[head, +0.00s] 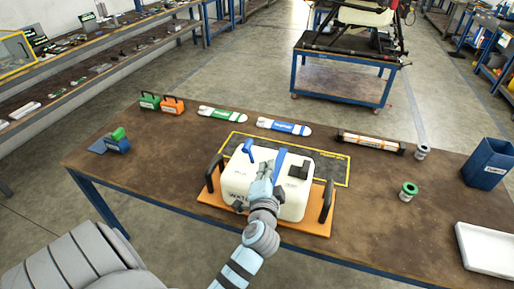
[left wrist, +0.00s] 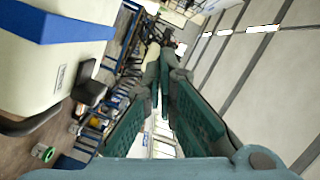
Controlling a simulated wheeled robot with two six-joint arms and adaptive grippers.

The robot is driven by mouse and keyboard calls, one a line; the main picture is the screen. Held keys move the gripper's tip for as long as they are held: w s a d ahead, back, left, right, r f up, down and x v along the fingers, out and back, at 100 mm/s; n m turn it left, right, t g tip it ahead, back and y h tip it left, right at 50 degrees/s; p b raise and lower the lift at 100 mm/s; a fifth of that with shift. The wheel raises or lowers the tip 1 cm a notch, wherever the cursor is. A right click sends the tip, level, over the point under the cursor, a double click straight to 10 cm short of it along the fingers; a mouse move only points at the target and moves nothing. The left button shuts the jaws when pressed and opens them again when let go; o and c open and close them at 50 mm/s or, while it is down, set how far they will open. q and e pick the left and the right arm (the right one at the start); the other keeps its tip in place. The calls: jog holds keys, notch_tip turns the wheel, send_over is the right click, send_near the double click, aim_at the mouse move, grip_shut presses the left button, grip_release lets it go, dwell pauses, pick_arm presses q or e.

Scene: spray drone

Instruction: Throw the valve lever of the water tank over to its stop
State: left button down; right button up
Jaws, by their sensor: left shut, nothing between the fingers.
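The water tank (head: 235,190) is a white box with black parts, on an orange base plate (head: 290,222) with black handles. A blue lever-like piece (head: 248,150) stands up at its back left, and a blue strip (head: 280,162) runs over its top. I cannot tell for certain which is the valve lever. My left gripper (head: 267,170) is over the tank, between these blue parts, and hides some of the top. In the left wrist view the fingers (left wrist: 160,78) are together and empty. The tank (left wrist: 45,70) with a wide blue part (left wrist: 65,22) fills the upper left there.
The brown table (head: 385,215) also holds green and blue bottle-like bodies (head: 284,127), a long tube (head: 370,143), a green-topped spool (head: 408,192), a blue bin (head: 487,165) and a white tray (head: 487,248). The drone (head: 360,25) stands on a cart behind.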

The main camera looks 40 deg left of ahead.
aim_at(250, 153)
pick_arm(q)
jog(key=w+a, duration=0.2)
jog(key=w+a+f, duration=0.1)
jog(key=w+a, duration=0.2)
jog(key=w+a+f, duration=0.1)
jog(key=w+a, duration=0.1)
jog(key=a, duration=0.1)
jog(key=shift+w+a+f, duration=0.1)
jog(key=shift+w+f, duration=0.05)
jog(key=shift+s+a+f, duration=0.15)
jog(key=shift+s+a, duration=0.05)
jog(key=shift+a, duration=0.15)
jog(key=shift+w, duration=0.1)
